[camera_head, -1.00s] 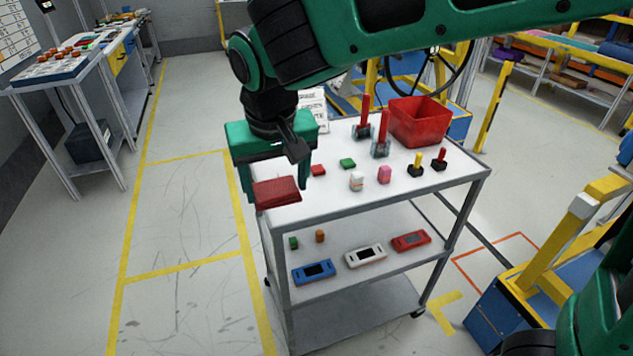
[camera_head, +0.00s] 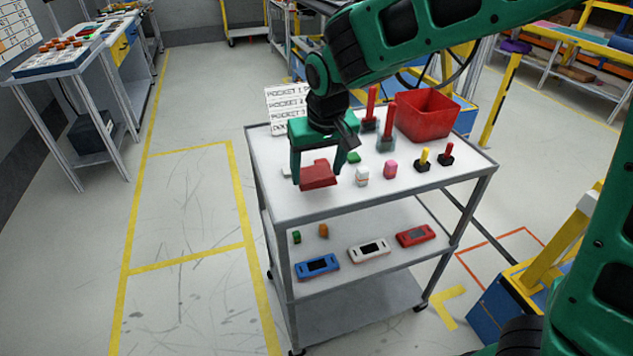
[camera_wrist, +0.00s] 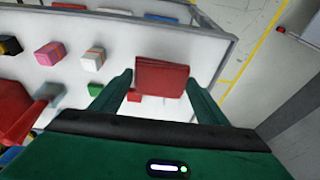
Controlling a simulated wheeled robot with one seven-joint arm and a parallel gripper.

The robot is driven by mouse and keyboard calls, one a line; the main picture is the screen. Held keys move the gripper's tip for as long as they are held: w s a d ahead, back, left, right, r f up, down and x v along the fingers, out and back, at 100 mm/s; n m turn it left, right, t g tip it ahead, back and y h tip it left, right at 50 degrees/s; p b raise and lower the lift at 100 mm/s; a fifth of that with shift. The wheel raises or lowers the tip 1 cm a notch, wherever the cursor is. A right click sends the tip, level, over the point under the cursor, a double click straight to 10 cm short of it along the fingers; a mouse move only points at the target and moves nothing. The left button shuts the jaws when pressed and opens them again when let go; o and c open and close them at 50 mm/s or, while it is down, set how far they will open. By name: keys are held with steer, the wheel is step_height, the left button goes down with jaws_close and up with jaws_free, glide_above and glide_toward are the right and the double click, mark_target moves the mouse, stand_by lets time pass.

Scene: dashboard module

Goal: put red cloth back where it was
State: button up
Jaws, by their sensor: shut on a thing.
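The red cloth (camera_head: 319,176) is a folded dark red block. My gripper (camera_head: 317,172) is shut on it and holds it over the left part of the cart's white top shelf (camera_head: 275,205). In the wrist view the cloth (camera_wrist: 160,77) sits between the two green fingers of my gripper (camera_wrist: 159,84).
A green block (camera_head: 353,158), a white block (camera_head: 362,176) and a pink block (camera_head: 391,169) stand right of the cloth. Red-handled tools (camera_head: 387,130) and a red bin (camera_head: 427,115) are at the back. A lettered sign (camera_head: 284,101) stands behind my gripper. The front left shelf is clear.

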mark_target(318, 177)
steer(key=shift+f, duration=2)
steer(key=o, duration=0.9)
steer(key=shift+o, duration=0.2)
steer(key=v, duration=1.2)
